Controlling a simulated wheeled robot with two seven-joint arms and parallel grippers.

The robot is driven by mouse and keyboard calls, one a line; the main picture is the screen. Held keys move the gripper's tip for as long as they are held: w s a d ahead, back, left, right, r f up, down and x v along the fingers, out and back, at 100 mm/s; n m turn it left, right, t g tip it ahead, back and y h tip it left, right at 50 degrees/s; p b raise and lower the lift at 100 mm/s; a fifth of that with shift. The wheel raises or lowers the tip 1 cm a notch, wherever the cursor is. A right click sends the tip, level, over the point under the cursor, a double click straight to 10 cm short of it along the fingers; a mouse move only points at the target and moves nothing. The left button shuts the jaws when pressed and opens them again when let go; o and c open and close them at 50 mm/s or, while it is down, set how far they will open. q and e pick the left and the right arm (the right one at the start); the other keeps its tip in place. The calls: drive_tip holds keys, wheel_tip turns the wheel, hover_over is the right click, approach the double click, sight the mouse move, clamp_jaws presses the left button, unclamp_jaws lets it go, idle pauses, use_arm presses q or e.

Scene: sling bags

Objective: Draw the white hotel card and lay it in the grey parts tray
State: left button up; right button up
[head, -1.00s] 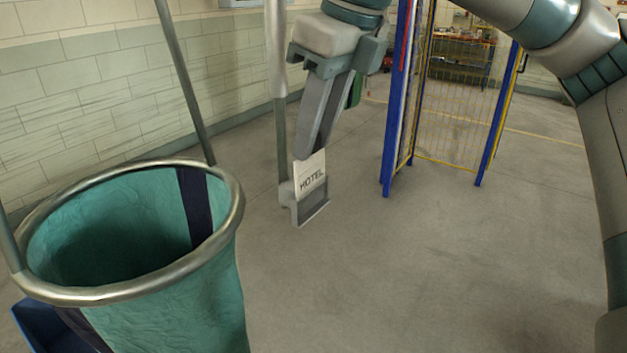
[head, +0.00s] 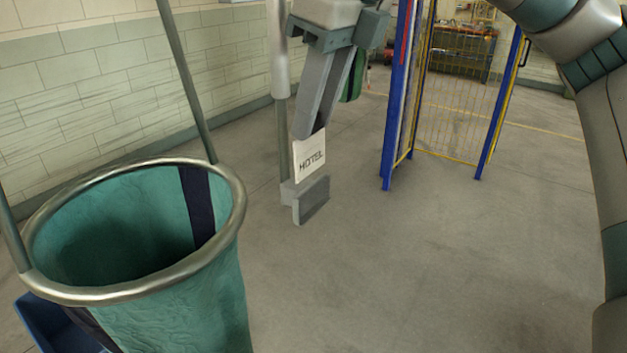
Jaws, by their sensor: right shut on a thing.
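The white hotel card (head: 309,158), printed "HOTEL", stands upright above the grey card holder (head: 312,201) on a metal pole. My right gripper (head: 309,133) comes down from above and is shut on the card's top edge. The card's lower edge is at the holder's top; I cannot tell whether any of it is still inside the slot. My left gripper is not in view. I do not see the grey parts tray.
A teal sling bag (head: 180,310) hangs open in a steel ring at lower left, with a blue bin (head: 50,325) beside it. A blue-and-yellow mesh fence (head: 455,95) stands behind. The floor at right is clear.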

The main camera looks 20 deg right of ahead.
drive_tip(key=shift+r, duration=0.1)
wheel_tip(320, 180, up, 4)
drive_tip(key=shift+f+p, duration=0.1)
drive_tip(key=shift+p, duration=0.9)
